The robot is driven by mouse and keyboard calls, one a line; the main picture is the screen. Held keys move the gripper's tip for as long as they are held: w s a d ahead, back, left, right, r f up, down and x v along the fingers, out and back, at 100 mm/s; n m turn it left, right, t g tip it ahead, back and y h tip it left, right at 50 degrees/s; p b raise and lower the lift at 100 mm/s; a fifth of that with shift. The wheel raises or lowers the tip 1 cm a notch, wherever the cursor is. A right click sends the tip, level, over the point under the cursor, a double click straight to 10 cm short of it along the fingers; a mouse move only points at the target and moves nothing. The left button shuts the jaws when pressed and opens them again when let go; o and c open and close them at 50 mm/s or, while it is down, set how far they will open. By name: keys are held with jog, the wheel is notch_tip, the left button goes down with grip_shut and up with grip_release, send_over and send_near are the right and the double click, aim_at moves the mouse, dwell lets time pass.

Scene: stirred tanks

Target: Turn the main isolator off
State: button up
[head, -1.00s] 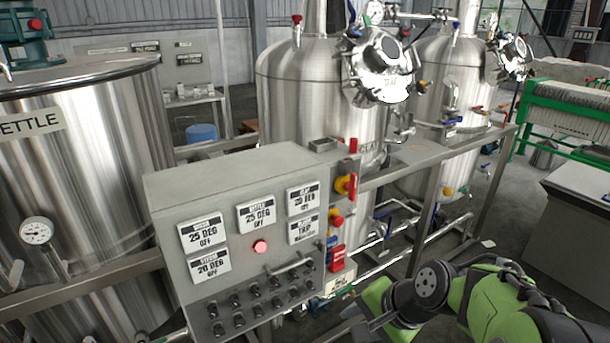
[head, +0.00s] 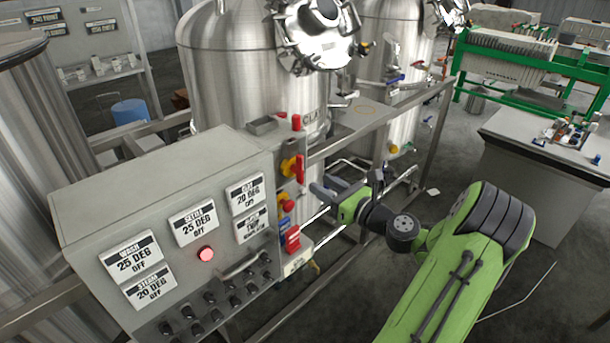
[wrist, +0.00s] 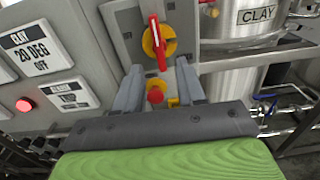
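The main isolator appears to be the red handle on a yellow disc (head: 292,168) on the side panel at the right of the grey control cabinet. In the wrist view the red and yellow rotary switch (wrist: 157,40) is just beyond my fingers, its handle standing nearly upright. A red button on yellow (head: 287,205) sits below it and shows between my fingers in the wrist view (wrist: 156,96). My gripper (head: 322,188) is right of the panel. In the wrist view my gripper (wrist: 163,78) has its two fingers apart with nothing held, pointing at the panel.
The control cabinet (head: 165,170) carries label plates, a lit red lamp (head: 206,254) and several black knobs. A red tag or box (head: 292,239) hangs low on the side panel. A steel frame rail (head: 380,122) and tanks stand behind. A grey bench (head: 530,170) is at right.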

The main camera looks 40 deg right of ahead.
aim_at(303, 173)
jog(key=w, duration=0.6)
jog(key=shift+w+a, duration=0.15)
jog(key=shift+w, duration=0.05)
grip_shut()
